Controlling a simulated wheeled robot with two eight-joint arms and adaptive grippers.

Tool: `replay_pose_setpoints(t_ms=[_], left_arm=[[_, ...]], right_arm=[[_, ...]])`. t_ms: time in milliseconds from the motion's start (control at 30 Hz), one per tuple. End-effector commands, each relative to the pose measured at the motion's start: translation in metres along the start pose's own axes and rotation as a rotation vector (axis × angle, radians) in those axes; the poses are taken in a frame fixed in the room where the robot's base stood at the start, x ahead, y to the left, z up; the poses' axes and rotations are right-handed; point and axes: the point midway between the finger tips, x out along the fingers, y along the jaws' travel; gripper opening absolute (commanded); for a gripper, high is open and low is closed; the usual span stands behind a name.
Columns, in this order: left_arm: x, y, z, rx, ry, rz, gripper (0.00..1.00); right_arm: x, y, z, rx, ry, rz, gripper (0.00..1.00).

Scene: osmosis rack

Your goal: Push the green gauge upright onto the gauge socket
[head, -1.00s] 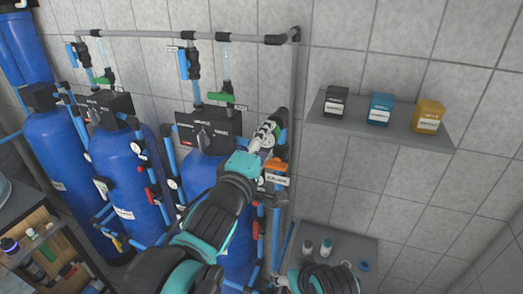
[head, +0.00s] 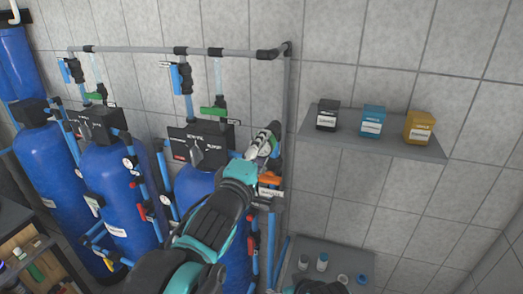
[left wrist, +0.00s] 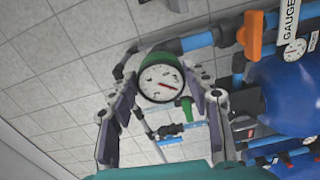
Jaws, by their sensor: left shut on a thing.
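The green gauge (left wrist: 160,82) shows in the left wrist view with its white dial and red needle facing the camera and its green rim at the top. My left gripper (left wrist: 162,88) is shut on it, one finger on each side. In the head view my left gripper (head: 264,146) is beside the grey upright pipe, right of the rightmost blue tank; the gauge cannot be made out there. A white GAUGE label (left wrist: 289,25) hangs at the upper right of the left wrist view. I cannot clearly make out the gauge socket.
An orange valve handle (head: 270,179) is just below the left gripper, close to blue pipes. Blue tanks (head: 117,195) stand to the left. A wall shelf (head: 376,137) with three small boxes is to the right. A lower grey shelf (head: 340,253) holds small bottles.

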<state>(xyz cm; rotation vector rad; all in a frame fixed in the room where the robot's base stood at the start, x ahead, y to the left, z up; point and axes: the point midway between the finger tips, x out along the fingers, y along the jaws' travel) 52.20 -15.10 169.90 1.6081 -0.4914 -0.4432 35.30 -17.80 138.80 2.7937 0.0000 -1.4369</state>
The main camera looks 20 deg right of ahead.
Motion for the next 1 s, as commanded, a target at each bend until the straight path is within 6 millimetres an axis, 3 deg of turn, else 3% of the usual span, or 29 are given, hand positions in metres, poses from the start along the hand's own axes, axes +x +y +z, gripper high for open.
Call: replay_pose_setpoints(t_ms=[867,900,967,1000], left_arm=[[0.010,0.000,0.000,0.001,0.000,0.000,0.23],[0.010,0.000,0.000,0.001,0.000,0.000,0.56],[0.010,0.000,0.000,0.001,0.000,0.000,0.72],[0.010,0.000,0.000,0.001,0.000,0.000,0.73]], right_arm=[[0.002,0.000,0.001,0.000,0.000,0.000,0.70],[0.002,0.000,0.001,0.000,0.000,0.000,0.70],[0.002,0.000,0.001,0.000,0.000,0.000,0.70],[0.002,0.000,0.001,0.000,0.000,0.000,0.70]])
